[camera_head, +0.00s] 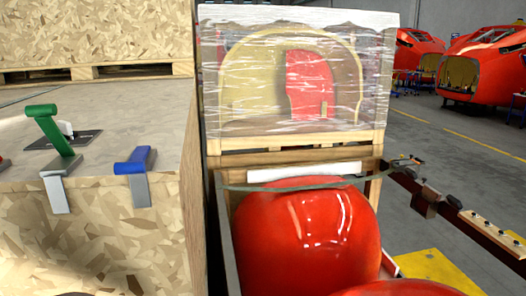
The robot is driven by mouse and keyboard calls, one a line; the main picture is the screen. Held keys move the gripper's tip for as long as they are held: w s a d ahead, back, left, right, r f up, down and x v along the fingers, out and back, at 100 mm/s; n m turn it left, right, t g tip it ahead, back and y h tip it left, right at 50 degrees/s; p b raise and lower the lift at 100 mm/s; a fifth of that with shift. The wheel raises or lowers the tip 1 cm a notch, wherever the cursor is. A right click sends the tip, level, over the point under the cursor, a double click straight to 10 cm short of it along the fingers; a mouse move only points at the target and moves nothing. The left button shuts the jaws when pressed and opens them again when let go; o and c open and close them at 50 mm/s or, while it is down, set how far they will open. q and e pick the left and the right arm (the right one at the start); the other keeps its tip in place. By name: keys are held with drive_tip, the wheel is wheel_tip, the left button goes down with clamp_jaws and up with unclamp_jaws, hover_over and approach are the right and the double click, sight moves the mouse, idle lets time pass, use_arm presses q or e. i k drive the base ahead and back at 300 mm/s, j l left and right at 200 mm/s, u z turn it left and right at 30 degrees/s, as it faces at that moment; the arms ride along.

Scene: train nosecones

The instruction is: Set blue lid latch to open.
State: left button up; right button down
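The blue lid latch (133,163) sits at the front top edge of the wooden crate on the left. Its blue handle lies nearly flat, tilted slightly up to the right, over a grey metal plate (140,190) that hangs down the crate's front. A green latch (48,128) stands raised to its left, with its own grey plate on the front face. Neither of my grippers shows in this view.
The wooden crate (95,240) fills the left side, with another OSB crate behind it. A wrapped crate (300,80) stands at the back centre. Red nosecones (305,240) lie in a frame at the lower centre. Grey floor (440,150) is open at right.

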sight(136, 164)
drive_tip(key=u, duration=1.4)
